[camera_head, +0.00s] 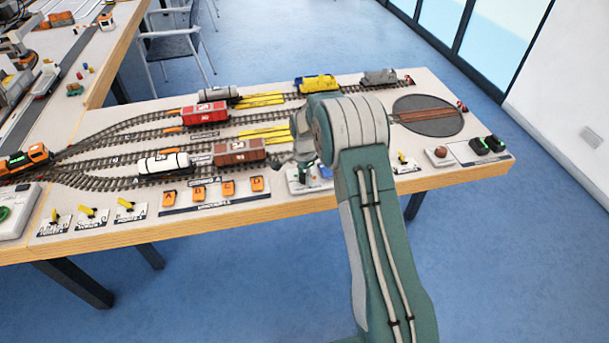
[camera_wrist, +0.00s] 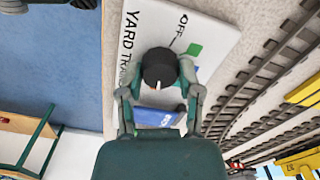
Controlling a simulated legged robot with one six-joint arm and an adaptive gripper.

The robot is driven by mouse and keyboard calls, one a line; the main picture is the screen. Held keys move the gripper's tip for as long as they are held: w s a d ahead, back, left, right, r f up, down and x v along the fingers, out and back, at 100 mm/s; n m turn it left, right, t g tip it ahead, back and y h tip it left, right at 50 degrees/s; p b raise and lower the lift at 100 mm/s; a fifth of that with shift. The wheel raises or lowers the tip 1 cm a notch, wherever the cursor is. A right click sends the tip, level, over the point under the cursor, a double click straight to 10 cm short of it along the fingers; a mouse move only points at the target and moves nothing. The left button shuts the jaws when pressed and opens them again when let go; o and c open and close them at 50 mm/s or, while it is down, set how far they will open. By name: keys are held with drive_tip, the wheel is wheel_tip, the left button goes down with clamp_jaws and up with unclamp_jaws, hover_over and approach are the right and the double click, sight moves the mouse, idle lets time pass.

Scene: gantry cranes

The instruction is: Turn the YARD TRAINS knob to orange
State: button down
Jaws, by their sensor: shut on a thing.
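The YARD TRAINS panel (camera_wrist: 215,42) is a white plate in the wrist view, with its lettering along the left side. It carries a black round knob (camera_wrist: 158,62) with a short white pointer line, which points toward the bottom of the picture. My gripper (camera_wrist: 160,78) is shut on the knob, one finger on each side. An OFF label, a green square (camera_wrist: 194,49) and a blue patch (camera_wrist: 155,117) show around the knob. In the head view my arm hides most of the panel (camera_head: 300,188).
Model tracks run behind the panel, with a brown wagon (camera_head: 239,151) and a red wagon (camera_head: 204,113). Orange lettered blocks (camera_head: 228,186) and yellow levers (camera_head: 87,211) line the front edge to the left. A turntable (camera_head: 428,115) and a brown round knob (camera_head: 441,152) are to the right.

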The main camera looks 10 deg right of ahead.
sight(303, 175)
drive_tip(key=shift+f, duration=0.1)
drive_tip(key=shift+c, duration=1.3)
unclamp_jaws()
drive_tip(key=shift+a, duration=0.1)
wheel_tip(303, 175, up, 12)
drive_tip(key=shift+w, duration=0.1)
